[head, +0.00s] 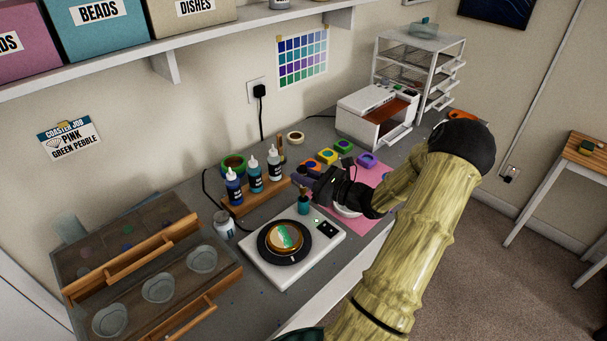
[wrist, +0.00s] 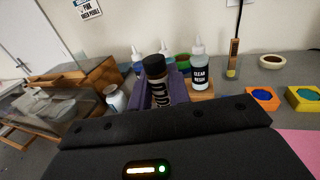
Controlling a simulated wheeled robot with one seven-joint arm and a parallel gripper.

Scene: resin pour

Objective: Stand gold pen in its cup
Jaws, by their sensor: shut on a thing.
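My gripper (head: 301,176) is over the bench, just behind the scale. In the wrist view its purple fingers (wrist: 159,91) are shut on an upright, dark-capped cylinder (wrist: 156,68) with pale lettering that I cannot read. In the head view a small teal, dark-topped thing (head: 303,206) shows below the fingers; I cannot tell whether it is part of what I hold. A slim, gold-coloured upright thing (wrist: 235,50) stands in a small clear cup (wrist: 232,72) by the wall. I cannot tell for certain which of these is the gold pen.
A white scale (head: 312,257) carries a black dish with a round mould. Several dropper bottles (head: 255,176) stand on a wooden rack behind it. A white jar (head: 223,224) and a tray of clear cups (head: 158,288) are to the left. Coloured moulds and a pink mat (head: 381,176) are to the right.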

